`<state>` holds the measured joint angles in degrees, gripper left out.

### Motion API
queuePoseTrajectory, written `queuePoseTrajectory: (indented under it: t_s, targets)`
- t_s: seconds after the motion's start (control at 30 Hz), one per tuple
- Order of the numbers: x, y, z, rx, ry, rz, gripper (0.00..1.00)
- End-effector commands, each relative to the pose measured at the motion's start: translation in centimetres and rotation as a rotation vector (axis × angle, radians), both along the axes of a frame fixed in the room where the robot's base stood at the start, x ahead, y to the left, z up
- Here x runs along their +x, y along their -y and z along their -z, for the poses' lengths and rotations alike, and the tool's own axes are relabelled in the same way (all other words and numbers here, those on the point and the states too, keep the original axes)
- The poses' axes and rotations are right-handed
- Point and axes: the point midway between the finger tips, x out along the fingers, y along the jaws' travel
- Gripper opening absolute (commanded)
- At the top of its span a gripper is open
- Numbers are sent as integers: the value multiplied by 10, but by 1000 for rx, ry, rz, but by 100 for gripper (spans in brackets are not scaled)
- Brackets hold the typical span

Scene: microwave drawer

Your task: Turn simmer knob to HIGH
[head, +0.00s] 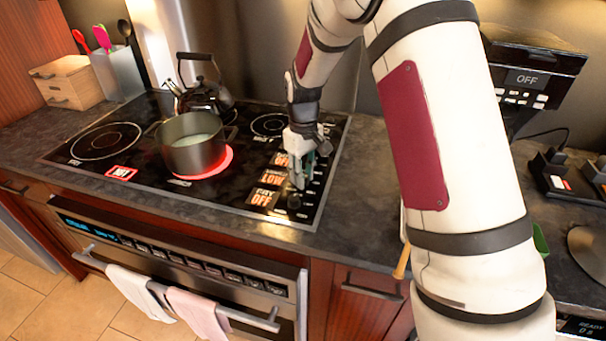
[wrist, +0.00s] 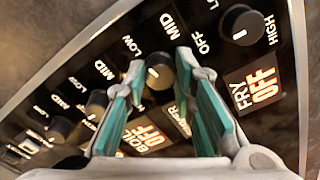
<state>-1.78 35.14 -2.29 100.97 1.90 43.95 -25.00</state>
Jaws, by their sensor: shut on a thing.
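The simmer knob (wrist: 158,74) is a round black knob with a pale mark, in the middle of the wrist view. My gripper (wrist: 161,66) has its teal-padded fingers on either side of it, shut on it. In the head view my gripper (head: 300,182) points down at the knob row on the cooktop's right side. The simmer display (head: 271,179) reads LOW in the head view; in the wrist view a finger mostly covers it.
The fry knob (wrist: 240,25) and fry display (wrist: 255,88), reading OFF, are to the right. The boil display (wrist: 145,137) also reads OFF. A pot (head: 193,143) stands on a glowing red burner (head: 222,164). A kettle (head: 207,92) stands behind it.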

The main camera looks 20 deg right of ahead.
Motion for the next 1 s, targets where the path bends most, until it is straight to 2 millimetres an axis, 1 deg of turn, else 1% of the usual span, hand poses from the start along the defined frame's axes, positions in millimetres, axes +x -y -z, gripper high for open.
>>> queuePoseTrajectory:
  t_s: [1.0]
  targets:
    - [1, 0, -1, 1, 4, 966, 0]
